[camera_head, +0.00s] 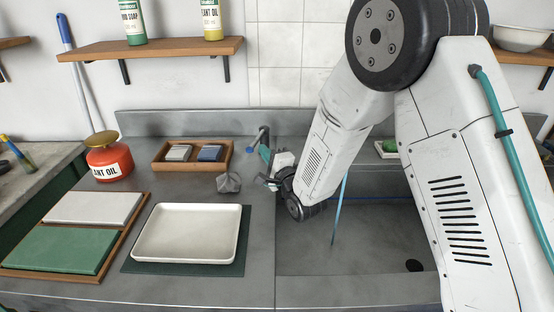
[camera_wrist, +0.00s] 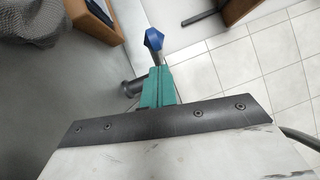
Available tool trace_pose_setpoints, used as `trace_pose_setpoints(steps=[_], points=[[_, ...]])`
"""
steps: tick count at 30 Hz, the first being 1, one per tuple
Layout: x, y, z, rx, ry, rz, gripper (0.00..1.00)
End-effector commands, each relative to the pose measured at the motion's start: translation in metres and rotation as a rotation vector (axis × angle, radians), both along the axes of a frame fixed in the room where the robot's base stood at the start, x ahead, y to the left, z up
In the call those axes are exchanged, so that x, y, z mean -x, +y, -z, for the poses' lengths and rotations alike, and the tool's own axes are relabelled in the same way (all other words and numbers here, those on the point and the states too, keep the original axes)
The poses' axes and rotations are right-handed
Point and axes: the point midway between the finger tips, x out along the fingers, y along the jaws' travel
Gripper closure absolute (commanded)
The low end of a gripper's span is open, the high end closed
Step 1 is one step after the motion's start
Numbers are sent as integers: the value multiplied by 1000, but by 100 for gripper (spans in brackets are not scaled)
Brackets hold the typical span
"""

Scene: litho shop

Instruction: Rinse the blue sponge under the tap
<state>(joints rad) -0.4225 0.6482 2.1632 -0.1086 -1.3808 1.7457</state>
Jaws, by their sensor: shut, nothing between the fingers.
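A dark blue block (camera_head: 210,153), which looks like the blue sponge, lies in a wooden tray (camera_head: 160,166) beside a grey block (camera_head: 178,153). My gripper (camera_head: 265,152) has teal fingers and is shut and empty, right of that tray. In the wrist view its fingers (camera_wrist: 157,84) point at a blue knob (camera_wrist: 153,39). The knob also shows in the head view (camera_head: 249,149), on a short metal stem, and looks like the tap's handle. I cannot tell whether the fingers touch it. A thin bluish stream (camera_head: 339,212), apparently water, falls into the sink (camera_head: 375,235). My arm hides its source.
A crumpled grey cloth (camera_head: 229,183) lies near my gripper. A white tray (camera_head: 151,232) on a dark mat, green and white slabs, and a red can (camera_head: 109,160) stand left. A shelf (camera_head: 150,48) hangs above. A green item (camera_head: 389,146) sits in a dish behind my arm.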

Motion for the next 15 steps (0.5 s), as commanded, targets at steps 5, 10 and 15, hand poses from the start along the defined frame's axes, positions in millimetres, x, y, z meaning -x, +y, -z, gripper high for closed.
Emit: trace_pose_setpoints(steps=[5, 10, 15], points=[[-1, 7, -1, 1, 1, 0, 100], [-1, 7, -1, 1, 1, 0, 100], [-2, 10, -2, 0, 0, -1, 100]])
